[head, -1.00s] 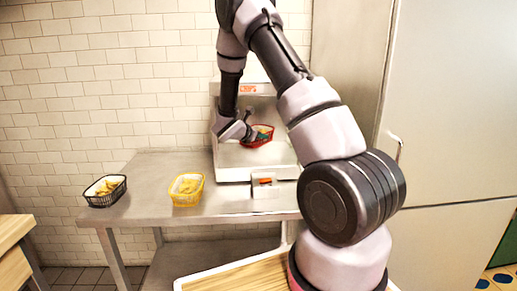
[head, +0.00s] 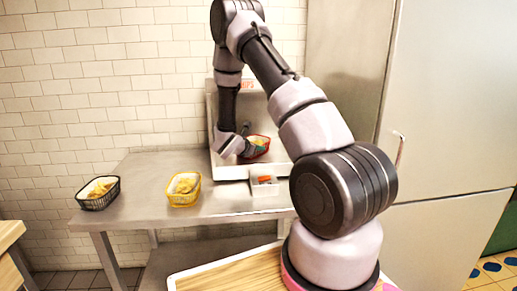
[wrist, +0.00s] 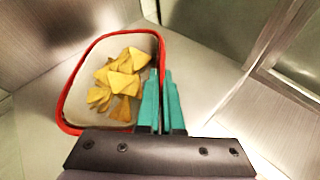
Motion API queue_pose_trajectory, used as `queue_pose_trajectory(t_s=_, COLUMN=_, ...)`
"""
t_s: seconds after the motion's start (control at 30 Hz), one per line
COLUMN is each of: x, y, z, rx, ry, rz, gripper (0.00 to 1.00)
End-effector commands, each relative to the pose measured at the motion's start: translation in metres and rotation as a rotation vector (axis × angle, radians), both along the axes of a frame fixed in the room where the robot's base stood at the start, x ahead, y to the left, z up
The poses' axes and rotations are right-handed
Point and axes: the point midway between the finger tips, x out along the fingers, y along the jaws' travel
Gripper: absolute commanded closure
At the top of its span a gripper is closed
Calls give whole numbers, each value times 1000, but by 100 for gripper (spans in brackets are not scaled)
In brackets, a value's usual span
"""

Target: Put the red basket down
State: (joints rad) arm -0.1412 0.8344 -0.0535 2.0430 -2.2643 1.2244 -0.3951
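The red basket (head: 259,141) is inside the pale open-fronted station at the back of the counter, in the head view. In the wrist view the red basket (wrist: 69,98) has a red rim, a pale lining and several yellow chips. My gripper (wrist: 161,75) has teal fingers close together, pinched on the basket's right wall. My gripper (head: 248,150) also shows at the basket in the head view. The basket looks roughly level. Its underside is hidden, so I cannot tell whether it touches the station floor.
The station (head: 230,172) has raised side walls around the basket. A yellow basket (head: 183,201) and a black basket (head: 98,202), both with yellow food, stand on the steel counter (head: 140,177). A tall steel cabinet (head: 450,100) stands at right.

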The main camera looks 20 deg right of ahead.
Motion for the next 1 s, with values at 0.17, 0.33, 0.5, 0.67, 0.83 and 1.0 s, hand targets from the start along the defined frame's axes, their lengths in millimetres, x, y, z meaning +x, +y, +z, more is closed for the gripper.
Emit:
queue_pose_trajectory(t_s=0.17, x=0, y=0, z=-3, rx=0, ry=1, rz=1, gripper=89)
queue_pose_trajectory(t_s=0.33, x=0, y=0, z=-3, rx=0, ry=1, rz=1, gripper=67)
queue_pose_trajectory(t_s=0.5, x=0, y=0, z=-3, rx=0, ry=1, rz=1, gripper=67)
queue_pose_trajectory(t_s=0.67, x=-3, y=6, z=3, rx=1, ry=0, rz=2, gripper=67)
queue_pose_trajectory(t_s=0.83, x=-18, y=31, z=15, rx=1, ry=0, rz=4, gripper=67)
queue_pose_trajectory(t_s=1.0, x=-37, y=60, z=29, rx=1, ry=0, rz=4, gripper=67)
